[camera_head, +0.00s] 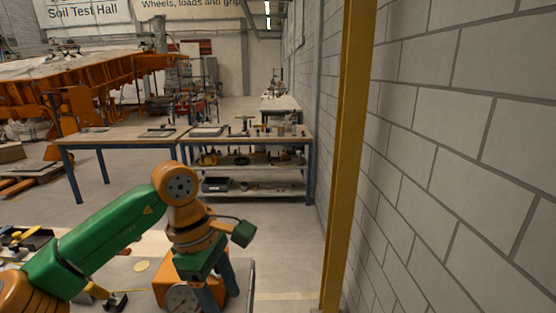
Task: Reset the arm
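My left arm, green and orange, comes in from the lower left and bends down at an orange joint. My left gripper (221,296) points down at its end, with two grey-blue fingers spread apart. It is in front of or over an orange box (163,287) with a round dial at the right end of the near table (245,275). The fingers hide part of the box; I see nothing clearly held, and cannot tell whether they touch it. My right arm and gripper are not in view.
A grey block wall (460,140) and a yellow post (348,150) stand close on the right. Workbenches (250,143) with small items stand farther back. A large orange tilting bed (90,80) is at the back left. Clear floor lies between the near table and the benches.

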